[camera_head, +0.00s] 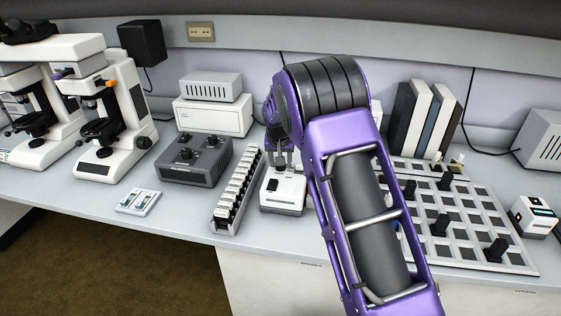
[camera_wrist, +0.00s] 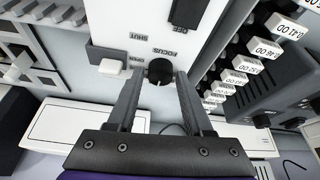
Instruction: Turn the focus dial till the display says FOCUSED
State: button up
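The focus dial (camera_wrist: 160,71) is a small round black knob on a white instrument panel, under upside-down lettering that reads FOCUS. My gripper (camera_wrist: 160,74) has its two grey fingers on either side of the dial, apart, with a narrow gap seeming to show at each side; contact is unclear. In the head view my gripper (camera_head: 281,166) points down over the small white instrument (camera_head: 283,191), and the dial is hidden there. No display text saying FOCUSED is readable.
A rack of labelled slides (camera_head: 238,190) stands close left of the instrument. A dark control box (camera_head: 190,160) is further left. A gridded tray (camera_head: 480,225) with black pieces lies right, partly behind my arm. A small white device (camera_head: 534,214) stands at far right.

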jog(key=shift+o, duration=0.9)
jog(key=p+v, duration=0.1)
jog(key=v, duration=1.6)
jog(key=shift+s+r, duration=0.15)
jog(key=shift+r, duration=0.1)
